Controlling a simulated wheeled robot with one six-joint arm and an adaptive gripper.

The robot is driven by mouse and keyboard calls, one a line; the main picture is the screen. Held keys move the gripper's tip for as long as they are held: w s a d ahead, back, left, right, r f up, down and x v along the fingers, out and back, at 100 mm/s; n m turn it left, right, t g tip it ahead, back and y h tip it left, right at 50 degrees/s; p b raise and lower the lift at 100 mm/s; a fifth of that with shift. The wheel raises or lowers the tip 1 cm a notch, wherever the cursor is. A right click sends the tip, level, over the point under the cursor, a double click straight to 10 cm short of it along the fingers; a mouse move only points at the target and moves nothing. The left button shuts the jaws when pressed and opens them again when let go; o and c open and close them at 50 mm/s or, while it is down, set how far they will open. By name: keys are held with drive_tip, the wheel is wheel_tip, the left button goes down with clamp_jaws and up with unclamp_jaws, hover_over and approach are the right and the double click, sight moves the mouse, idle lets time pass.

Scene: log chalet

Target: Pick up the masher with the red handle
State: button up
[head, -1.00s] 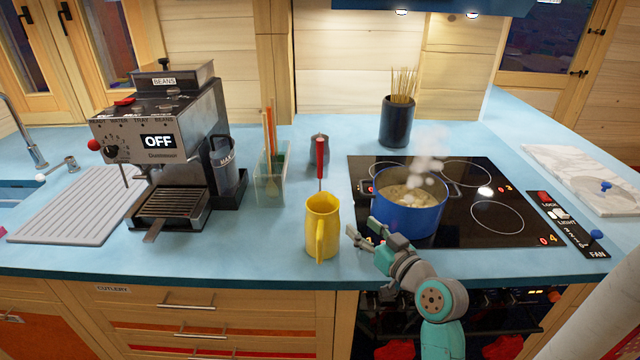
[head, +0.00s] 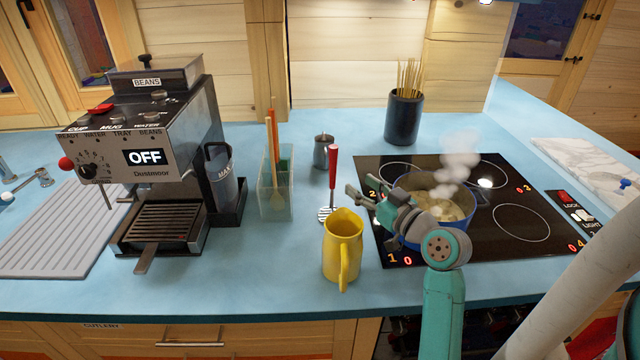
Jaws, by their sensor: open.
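The masher with the red handle (head: 333,168) stands upright on the blue worktop, its round slotted metal head (head: 328,214) down on the surface. It is behind the yellow jug (head: 341,247), whose rim comes close to the masher's head in the picture. My gripper (head: 352,198) is open and empty. It is just to the right of the masher's lower shaft, with its fingers pointing left towards it. A gap shows between the fingertips and the masher.
A blue pot (head: 462,222) steams on the black hob (head: 515,175), partly behind my arm. A glass container with utensils (head: 276,190) stands left of the masher, and a small grey metal pot (head: 321,152) behind it. The coffee machine (head: 160,160) is further left.

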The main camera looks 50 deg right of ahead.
sight(336, 168)
drive_tip(key=x, duration=1.1)
drive_tip(key=shift+w+d+f, duration=0.1)
drive_tip(key=shift+w+f, duration=0.1)
drive_tip(key=shift+w, duration=0.15)
clamp_jaws()
